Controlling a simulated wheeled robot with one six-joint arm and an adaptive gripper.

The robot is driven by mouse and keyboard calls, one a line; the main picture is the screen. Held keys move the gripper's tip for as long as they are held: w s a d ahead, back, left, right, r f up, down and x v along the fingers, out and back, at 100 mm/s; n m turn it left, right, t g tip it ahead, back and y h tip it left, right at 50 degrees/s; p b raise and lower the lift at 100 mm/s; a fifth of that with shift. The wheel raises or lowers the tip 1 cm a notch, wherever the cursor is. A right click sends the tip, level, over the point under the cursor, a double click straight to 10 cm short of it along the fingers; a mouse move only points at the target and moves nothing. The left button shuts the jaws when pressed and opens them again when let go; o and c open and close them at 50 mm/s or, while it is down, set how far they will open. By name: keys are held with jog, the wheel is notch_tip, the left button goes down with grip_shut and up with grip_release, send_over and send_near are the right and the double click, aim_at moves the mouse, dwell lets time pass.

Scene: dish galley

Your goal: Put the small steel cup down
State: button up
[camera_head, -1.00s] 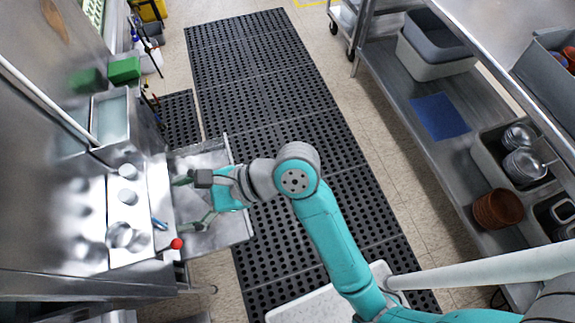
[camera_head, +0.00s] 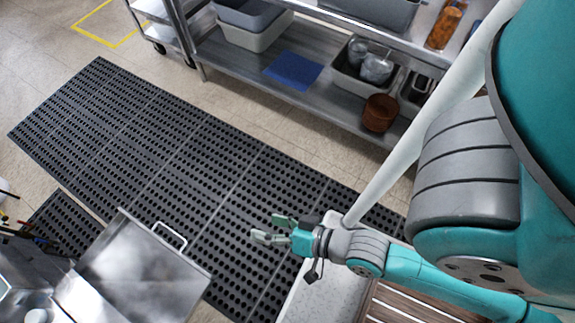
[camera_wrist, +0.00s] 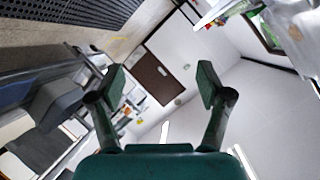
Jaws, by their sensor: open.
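My gripper (camera_head: 270,229) is open and empty in the head view, held over the black floor mat near its right end. In the wrist view its two fingers (camera_wrist: 160,86) stand wide apart with only the room behind them. I cannot pick out the small steel cup for sure in either current view. A small pale round thing (camera_head: 38,299) shows on the steel counter at the lower left, too small to tell whether it is a cup. Most of that counter is out of view.
A steel shelf (camera_head: 225,55) at the back holds grey tubs (camera_head: 253,30), a blue sheet (camera_head: 293,70), steel vessels (camera_head: 376,68) and brown bowls (camera_head: 380,112). Bare mat lies between.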

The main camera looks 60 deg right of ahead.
jog(key=s+d+r+n, duration=0.1)
jog(key=s+r+n, duration=0.1)
jog(key=s+n, duration=0.2)
jog(key=s+d+r+n+t+h, duration=0.1)
jog(key=s+r+n, duration=0.1)
jog(key=s, duration=0.3)
jog(key=shift+d+r+n+h, duration=0.25)
jog(key=shift+r+n+h, duration=0.1)
jog(key=shift+n, duration=0.55)
dwell(0.5)
